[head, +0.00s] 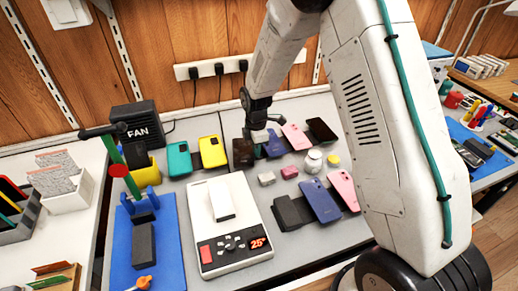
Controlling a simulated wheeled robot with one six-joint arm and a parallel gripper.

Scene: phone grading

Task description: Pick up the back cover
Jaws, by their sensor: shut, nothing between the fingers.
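Several flat phone-shaped pieces lie on the grey table, and I cannot tell for sure which is the back cover. At the back are a dark brown piece (243,153), a blue one (275,146), a pink one (296,137) and a dark one (322,130). Nearer are a blue piece with a camera spot (320,202), a pink one (345,189) and black ones (291,212). My gripper (260,136) points down above the brown and blue back pieces, partly covering the blue one. It is shut and empty. Contact with the pieces below cannot be told.
A white heating plate reading 25° (234,253) carries a white slab (221,200). A blue mat (150,270) with a green-posted stand is at left, near a black fan box (136,120). A white jar (313,161) is close right.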

